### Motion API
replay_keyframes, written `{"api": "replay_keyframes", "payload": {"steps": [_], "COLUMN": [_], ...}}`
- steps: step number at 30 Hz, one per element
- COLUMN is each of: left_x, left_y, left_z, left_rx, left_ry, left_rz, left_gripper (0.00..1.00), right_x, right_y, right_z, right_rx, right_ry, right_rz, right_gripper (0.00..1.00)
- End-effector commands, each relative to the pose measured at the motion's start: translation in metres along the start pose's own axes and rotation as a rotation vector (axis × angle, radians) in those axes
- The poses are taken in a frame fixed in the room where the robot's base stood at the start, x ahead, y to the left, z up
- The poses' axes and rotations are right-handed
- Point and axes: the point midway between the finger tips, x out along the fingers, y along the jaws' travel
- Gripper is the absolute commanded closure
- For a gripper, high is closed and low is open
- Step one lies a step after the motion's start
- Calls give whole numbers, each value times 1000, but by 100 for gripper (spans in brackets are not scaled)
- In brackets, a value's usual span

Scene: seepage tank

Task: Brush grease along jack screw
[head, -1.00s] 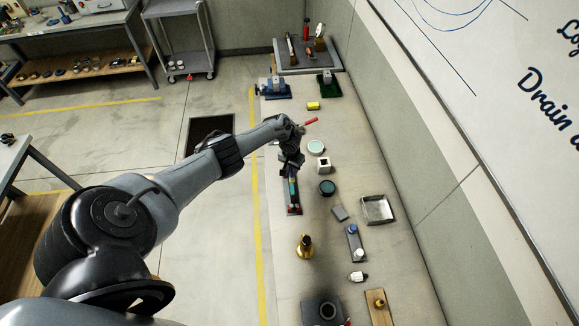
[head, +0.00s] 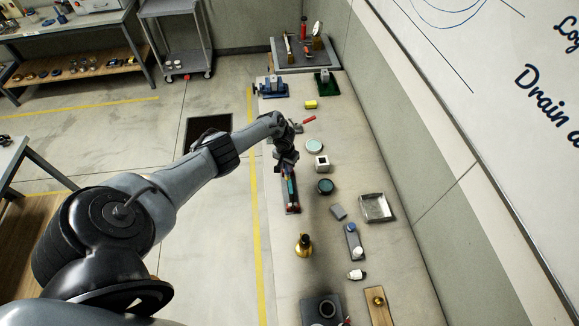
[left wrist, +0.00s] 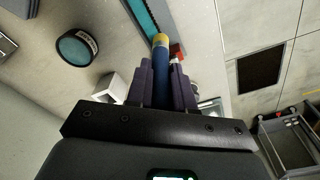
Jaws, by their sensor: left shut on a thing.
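My left gripper (head: 287,163) is over the far end of a long narrow unit (head: 292,207) with a teal strip, which I take to be the jack screw. In the left wrist view its fingers (left wrist: 163,85) are shut on a brush with a blue handle (left wrist: 161,72) and a yellow band (left wrist: 160,40). The brush points toward the teal strip (left wrist: 143,14); its bristles are hard to make out, and I cannot tell whether they touch. A dark round tub with teal contents (head: 325,186), likely grease, stands to the right; it also shows in the wrist view (left wrist: 76,47). My right gripper is not in view.
A white block with a dark hole (head: 322,163) and a pale round dish (head: 314,146) stand close right of my gripper. A metal tray (head: 377,208), a brass-coloured bottle (head: 304,246) and a yellow block (head: 311,105) are also on the bench. The wall bounds the right side.

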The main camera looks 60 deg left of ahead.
Motion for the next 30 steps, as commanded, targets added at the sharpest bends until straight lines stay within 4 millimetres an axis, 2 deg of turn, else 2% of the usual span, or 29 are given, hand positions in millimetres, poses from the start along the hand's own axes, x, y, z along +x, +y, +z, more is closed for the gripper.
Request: {"api": "replay_keyframes", "payload": {"steps": [13,21,28,30], "left_x": [-4,-29,-50,-52], "left_y": [-2,-2,-1,-2], "left_z": [0,-2,-5,-5], "left_rx": [0,0,1,2], "left_ry": [-1,0,1,1], "left_rz": [-1,-1,0,0], "left_gripper": [100,100,100,100], "right_x": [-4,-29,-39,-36], "right_y": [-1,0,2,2], "right_z": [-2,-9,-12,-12], "right_rx": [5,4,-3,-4], "right_ry": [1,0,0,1], "right_rz": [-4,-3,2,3], "right_gripper": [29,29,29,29]}}
